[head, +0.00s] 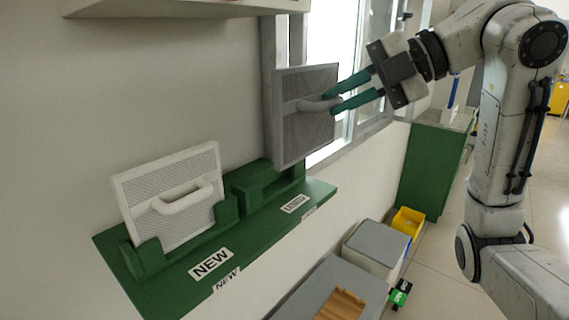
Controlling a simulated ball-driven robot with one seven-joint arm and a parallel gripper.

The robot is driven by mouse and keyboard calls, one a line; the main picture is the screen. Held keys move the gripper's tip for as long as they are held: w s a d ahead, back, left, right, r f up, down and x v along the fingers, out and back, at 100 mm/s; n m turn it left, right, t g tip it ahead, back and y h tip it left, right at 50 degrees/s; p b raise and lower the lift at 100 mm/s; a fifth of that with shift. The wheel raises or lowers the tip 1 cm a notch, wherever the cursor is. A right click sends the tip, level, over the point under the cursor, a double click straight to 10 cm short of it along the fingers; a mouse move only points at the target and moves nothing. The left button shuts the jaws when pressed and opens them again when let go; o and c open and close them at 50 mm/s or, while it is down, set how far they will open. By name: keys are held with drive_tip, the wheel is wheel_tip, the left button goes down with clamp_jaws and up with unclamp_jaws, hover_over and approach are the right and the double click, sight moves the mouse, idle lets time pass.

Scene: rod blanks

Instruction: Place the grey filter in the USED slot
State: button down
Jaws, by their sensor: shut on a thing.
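The grey filter (290,136) is a square mesh panel with a light handle on its face. My gripper (338,98) is shut on the filter's handle (315,104) and holds the panel roughly upright. The filter is above the right part of the green shelf, near the USED label (295,203). Its lower edge is close to the green USED slot (258,181); I cannot tell whether it touches it. A white filter (160,172) with a handle stands in the slot at the NEW label (210,263).
The green shelf (120,262) is fixed to the wall. A window is behind the grey filter. Below are a grey-topped box (377,243), a yellow bin (408,221) and a wooden piece (341,306). A green cabinet (432,165) stands at the right.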

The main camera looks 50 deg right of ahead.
drive_tip(key=w+d+f+b, duration=0.1)
drive_tip(key=w+f+b, duration=0.6)
drive_tip(key=w+f, duration=0.3)
drive_tip(key=shift+f, duration=0.6)
drive_tip(key=shift+f+b, duration=0.15)
drive_tip(key=shift+b, duration=0.15)
drive_tip(key=c, duration=1.1)
unclamp_jaws()
approach(326, 133)
drive_tip(key=x, duration=0.4)
drive_tip(key=shift+w+f+b, duration=0.1)
drive_tip(key=shift+b, duration=0.2)
